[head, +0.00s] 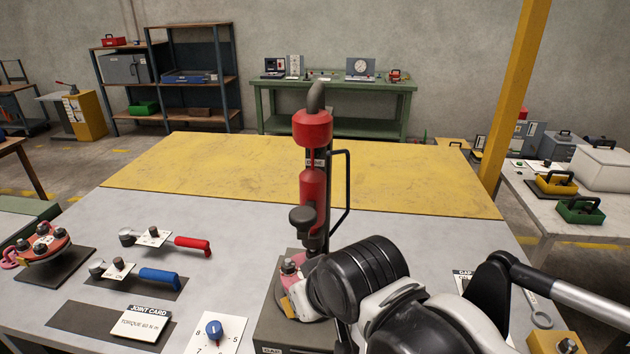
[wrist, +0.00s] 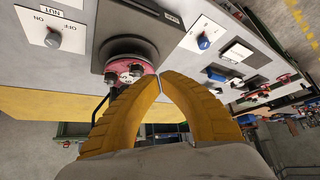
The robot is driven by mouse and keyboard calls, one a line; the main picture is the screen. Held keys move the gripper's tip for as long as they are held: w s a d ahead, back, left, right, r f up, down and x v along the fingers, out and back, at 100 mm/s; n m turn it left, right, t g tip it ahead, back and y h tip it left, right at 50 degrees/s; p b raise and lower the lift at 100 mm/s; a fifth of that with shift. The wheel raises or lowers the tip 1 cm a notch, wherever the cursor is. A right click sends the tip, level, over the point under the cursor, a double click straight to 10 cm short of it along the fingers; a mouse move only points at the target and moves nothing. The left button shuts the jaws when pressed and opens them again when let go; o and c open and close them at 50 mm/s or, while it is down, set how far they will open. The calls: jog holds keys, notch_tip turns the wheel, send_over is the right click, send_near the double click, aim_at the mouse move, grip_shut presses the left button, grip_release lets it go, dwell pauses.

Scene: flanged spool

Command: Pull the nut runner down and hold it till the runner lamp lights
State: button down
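The red nut runner (head: 313,190) hangs upright on its post in the middle of the bench, with a black looped handle (head: 348,182) on its right side. Below it a pink flange (wrist: 128,72) with dark nuts sits on a dark grey stand (head: 270,325). My gripper (wrist: 160,76) has yellow fingers whose tips meet, with nothing visible between them. In the wrist view the tips are beside the flange; I cannot tell whether they touch it. In the head view my arm hides most of the gripper. I cannot make out a lit runner lamp.
A red-handled wrench (head: 190,244) and a blue-handled wrench (head: 158,278) lie left. Near them are a joint card (head: 140,322), a blue dial (head: 213,330) and another flange assembly (head: 42,245). The yellow rear bench top (head: 220,170) is clear. A switch panel (wrist: 55,30) shows in the wrist view.

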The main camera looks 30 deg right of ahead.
notch_tip(320, 180, up, 27)
jog(key=w+d+m+g+p, duration=0.1)
jog(key=w+d+p, duration=0.1)
jog(key=p, duration=2.2)
jog(key=m+g, duration=0.6)
jog(key=m, duration=0.1)
send_over(317, 202)
jog(key=s+a, duration=0.2)
jog(key=s, duration=0.1)
notch_tip(317, 202, down, 4)
jog(key=shift+w+d+r, duration=0.1)
jog(key=shift+w+d, duration=0.1)
jog(key=shift+d, duration=0.05)
notch_tip(317, 202, down, 14)
